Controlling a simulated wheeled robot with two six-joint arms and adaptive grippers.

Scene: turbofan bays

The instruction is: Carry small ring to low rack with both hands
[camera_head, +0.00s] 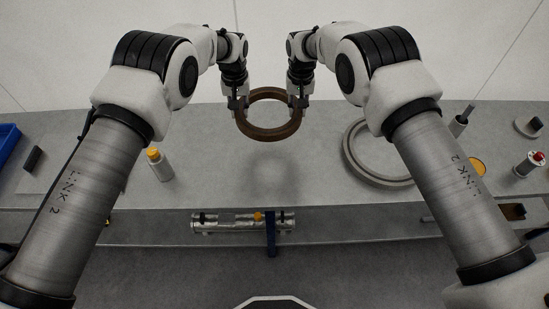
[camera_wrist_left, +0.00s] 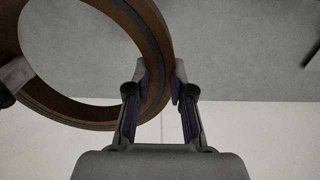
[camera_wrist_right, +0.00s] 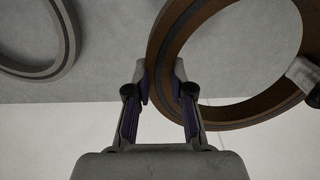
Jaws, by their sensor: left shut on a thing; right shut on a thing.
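The small ring (camera_head: 268,136) is brown with a dark band and hangs level above the grey table in the head view. My left gripper (camera_head: 238,106) is shut on its left side, and my right gripper (camera_head: 299,104) is shut on its right side. In the left wrist view the ring (camera_wrist_left: 150,40) passes between the fingers of the left gripper (camera_wrist_left: 160,88). In the right wrist view the ring (camera_wrist_right: 168,45) passes between the fingers of the right gripper (camera_wrist_right: 162,88). I cannot pick out the low rack for certain.
A larger grey ring (camera_head: 352,160) lies on the table (camera_head: 215,170) at right. A bottle with a yellow cap (camera_head: 159,165) stands at left. A silver cylindrical assembly (camera_head: 225,224) sits at the table's front, beside a blue upright (camera_head: 270,235). A blue bin (camera_head: 8,143) is far left.

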